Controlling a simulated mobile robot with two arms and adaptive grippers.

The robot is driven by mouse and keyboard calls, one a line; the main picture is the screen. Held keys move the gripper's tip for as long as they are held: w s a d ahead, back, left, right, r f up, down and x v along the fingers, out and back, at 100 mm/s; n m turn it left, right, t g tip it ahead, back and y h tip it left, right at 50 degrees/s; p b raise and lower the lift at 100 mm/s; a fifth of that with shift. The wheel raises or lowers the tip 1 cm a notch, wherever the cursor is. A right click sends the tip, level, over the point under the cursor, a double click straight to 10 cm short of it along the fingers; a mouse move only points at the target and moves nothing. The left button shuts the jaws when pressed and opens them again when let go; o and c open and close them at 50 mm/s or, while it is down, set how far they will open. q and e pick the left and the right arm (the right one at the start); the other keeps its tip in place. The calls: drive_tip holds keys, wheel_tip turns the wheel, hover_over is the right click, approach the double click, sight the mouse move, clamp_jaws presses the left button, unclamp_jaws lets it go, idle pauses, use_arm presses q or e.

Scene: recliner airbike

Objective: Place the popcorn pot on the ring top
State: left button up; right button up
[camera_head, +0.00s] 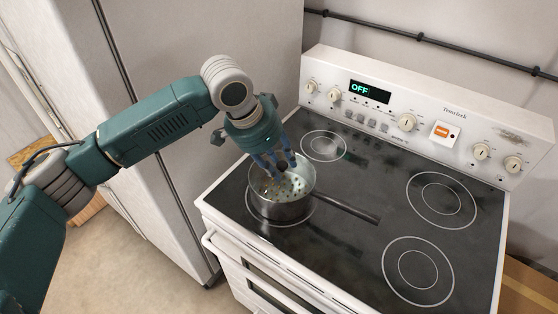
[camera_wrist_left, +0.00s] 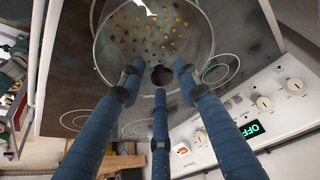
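The popcorn pot (camera_head: 284,209) is a metal pan with a long dark handle (camera_head: 345,207) and yellow kernels inside. It stands upright on the front left ring (camera_head: 250,206) of the glass cooktop, covering most of that ring. In the left wrist view the pot (camera_wrist_left: 110,55) shows at the top, with kernels on its floor. My right gripper is out of view.
The white stove has a back panel (camera_head: 420,115) with knobs and a display reading OFF. Three other rings are bare: back left (camera_head: 324,146), back right (camera_head: 441,200) and front right (camera_head: 418,272). A tall white fridge (camera_head: 190,60) stands close on the left.

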use_arm(q)
drive_tip(key=shift+r, duration=0.1)
drive_tip(key=shift+a+r, duration=0.15)
drive_tip(key=shift+r, duration=0.15)
drive_tip(key=b+v, duration=0.2)
drive_tip(key=v, duration=0.9)
drive_tip(key=shift+s, duration=0.2)
